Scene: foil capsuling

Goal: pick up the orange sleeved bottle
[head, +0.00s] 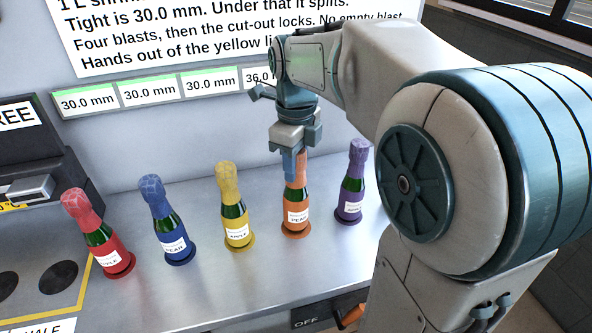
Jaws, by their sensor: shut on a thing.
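The orange sleeved bottle (296,212) stands upright on its round orange base on the metal counter, fourth from the left in a row of bottles. Its label faces me. My gripper (296,165) points down from above and is shut on the bottle's orange-sleeved neck. The fingers hide the top of the sleeve. The bottle's bottom looks to be at its base; I cannot see a gap there.
A red bottle (97,235), a blue bottle (167,222) and a yellow bottle (234,207) stand to the left. A purple bottle (352,182) stands close on the right. A dark machine (35,150) is at far left. Bare counter (215,275) lies in front.

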